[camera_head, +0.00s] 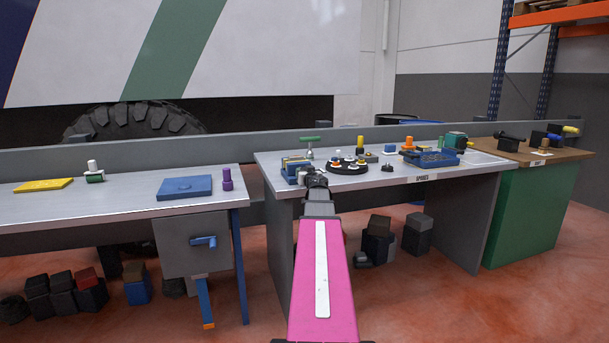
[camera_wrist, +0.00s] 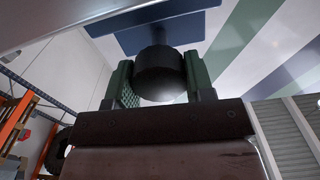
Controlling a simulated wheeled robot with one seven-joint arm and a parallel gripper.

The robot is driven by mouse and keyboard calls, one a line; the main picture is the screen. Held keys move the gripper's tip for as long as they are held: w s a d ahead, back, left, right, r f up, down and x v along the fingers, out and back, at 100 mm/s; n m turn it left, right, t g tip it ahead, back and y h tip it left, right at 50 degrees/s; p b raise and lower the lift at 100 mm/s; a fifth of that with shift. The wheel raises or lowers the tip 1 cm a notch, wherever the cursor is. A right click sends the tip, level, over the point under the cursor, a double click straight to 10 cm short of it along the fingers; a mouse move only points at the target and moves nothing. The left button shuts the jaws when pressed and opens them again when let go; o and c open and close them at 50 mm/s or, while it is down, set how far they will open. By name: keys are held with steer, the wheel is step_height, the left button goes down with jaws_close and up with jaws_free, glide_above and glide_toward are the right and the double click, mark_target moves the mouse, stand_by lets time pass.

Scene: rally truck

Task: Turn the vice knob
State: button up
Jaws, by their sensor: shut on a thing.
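The vice knob (camera_wrist: 161,74) is a black round cylinder in the wrist view, on a dark blue stem below a blue crossbar (camera_wrist: 165,30). My gripper (camera_wrist: 160,92) has its green-padded fingers on both sides of the knob and is shut on it. In the head view my gripper (camera_head: 316,181) is at the front left corner of the middle workbench, beside a small blue and yellow device (camera_head: 293,166) that looks like the vice. The knob is hidden there by my arm, and its turn angle cannot be told.
The middle workbench (camera_head: 400,180) carries a black round tray (camera_head: 347,168), a green T-handle (camera_head: 309,139) and a blue tray (camera_head: 430,157). The left bench (camera_head: 120,200) has a blue plate (camera_head: 185,188) and a purple knob (camera_head: 226,180). Dark boxes (camera_head: 378,240) stand below.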

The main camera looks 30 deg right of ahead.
steer(key=shift+s+m, duration=0.15)
steer(key=shift+m, duration=0.35)
steer(key=o, duration=0.9)
steer(key=v, duration=1)
steer(key=shift+s, duration=0.4)
